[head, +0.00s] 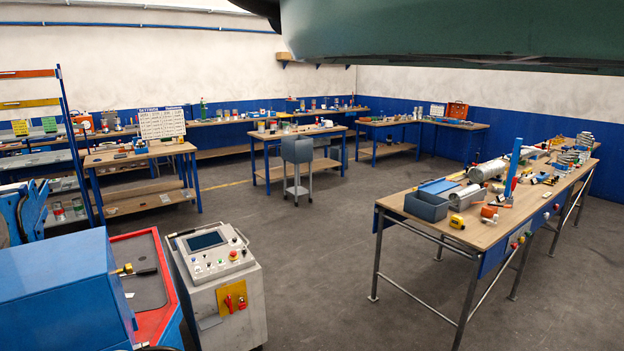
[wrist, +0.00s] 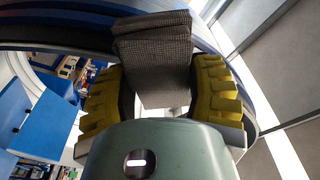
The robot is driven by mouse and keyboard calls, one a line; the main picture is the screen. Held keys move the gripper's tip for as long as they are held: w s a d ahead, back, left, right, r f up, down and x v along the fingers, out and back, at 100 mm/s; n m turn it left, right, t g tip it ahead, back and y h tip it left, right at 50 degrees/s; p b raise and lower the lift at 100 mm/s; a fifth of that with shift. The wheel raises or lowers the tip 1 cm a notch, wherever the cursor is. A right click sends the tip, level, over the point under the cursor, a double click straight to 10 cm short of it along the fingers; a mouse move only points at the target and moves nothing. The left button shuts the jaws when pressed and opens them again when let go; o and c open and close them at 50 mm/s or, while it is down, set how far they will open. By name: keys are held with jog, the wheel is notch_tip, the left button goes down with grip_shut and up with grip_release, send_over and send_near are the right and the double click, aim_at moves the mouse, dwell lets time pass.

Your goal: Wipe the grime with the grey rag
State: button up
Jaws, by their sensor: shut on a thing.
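In the wrist view my gripper (wrist: 161,88) has its yellow ridged fingers shut on a dark grey woven rag (wrist: 154,52). The rag is a folded pad between the fingers and stands out beyond them. A large curved blue-grey surface (wrist: 68,30) arches behind the rag. I cannot tell whether the rag touches it. I cannot make out any grime in either view. In the head view my gripper and the rag do not show; only a dark green part of my arm crosses the top right.
In the head view a control console (head: 212,280) stands at the lower left beside a blue machine (head: 60,290). A workbench (head: 480,215) with a silver duct (head: 487,171) and tools stands at the right. A grey cart (head: 297,165) stands further back. The middle floor is clear.

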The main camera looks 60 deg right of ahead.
jog(key=b+v, duration=0.1)
jog(key=v, duration=0.5)
jog(key=shift+w+d+r+b, duration=0.25)
jog(key=shift+w+r+b, duration=0.05)
jog(key=shift+b, duration=0.05)
jog(key=shift+d, duration=0.1)
jog(key=b+v, duration=0.1)
jog(key=v, duration=0.1)
jog(key=shift+d, duration=0.45)
dwell(0.5)
